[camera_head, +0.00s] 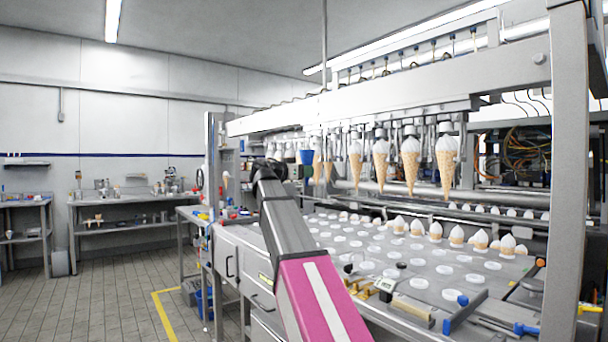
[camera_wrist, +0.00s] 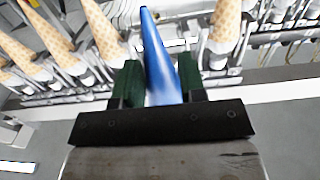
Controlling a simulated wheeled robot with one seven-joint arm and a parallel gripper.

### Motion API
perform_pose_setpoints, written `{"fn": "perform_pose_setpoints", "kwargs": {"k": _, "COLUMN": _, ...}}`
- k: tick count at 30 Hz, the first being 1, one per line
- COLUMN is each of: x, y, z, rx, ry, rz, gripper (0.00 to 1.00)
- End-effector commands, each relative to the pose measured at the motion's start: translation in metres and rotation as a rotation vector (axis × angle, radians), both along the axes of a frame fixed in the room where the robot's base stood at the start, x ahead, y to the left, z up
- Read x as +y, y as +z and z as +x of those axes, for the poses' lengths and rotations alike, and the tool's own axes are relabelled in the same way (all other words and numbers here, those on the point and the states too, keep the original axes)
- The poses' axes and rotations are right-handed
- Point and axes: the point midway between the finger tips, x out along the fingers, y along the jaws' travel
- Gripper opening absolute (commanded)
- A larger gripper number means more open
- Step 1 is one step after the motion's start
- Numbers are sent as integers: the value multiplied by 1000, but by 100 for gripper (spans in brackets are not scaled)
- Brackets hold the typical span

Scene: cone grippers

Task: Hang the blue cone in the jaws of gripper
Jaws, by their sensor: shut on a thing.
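The blue cone (camera_wrist: 158,60) is held between the two green fingers of my gripper (camera_wrist: 158,70) in the wrist view. My gripper is shut on it, near its wide end, and the narrow tip points up in that picture. In the head view a small part of the blue cone (camera_head: 306,156) shows beside the row of hanging cones. My gripper is not clearly seen there. Waffle cones hang from the machine's row of holders, such as this waffle cone (camera_head: 410,164). In the wrist view a waffle cone (camera_wrist: 102,35) is left of the blue cone and another waffle cone (camera_wrist: 224,25) is right of it. I cannot tell whether the blue cone touches any holder.
A metal rail (camera_wrist: 275,90) runs behind the fingers in the wrist view. The machine's bed (camera_head: 470,285) carries round white discs and several filled cones. A thick upright post (camera_head: 568,170) stands at the right. Open tiled floor (camera_head: 110,300) is at the left.

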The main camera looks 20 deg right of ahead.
Motion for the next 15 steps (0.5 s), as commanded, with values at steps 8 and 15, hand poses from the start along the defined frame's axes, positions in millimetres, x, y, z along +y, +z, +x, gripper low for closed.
{"fn": "perform_pose_setpoints", "kwargs": {"k": 8, "x": -7, "y": 0, "z": 3, "rx": 1, "ry": -1, "rz": -3, "gripper": 21}}
{"fn": "perform_pose_setpoints", "kwargs": {"k": 15, "x": -25, "y": 0, "z": 11, "rx": 1, "ry": -1, "rz": -3, "gripper": 21}}
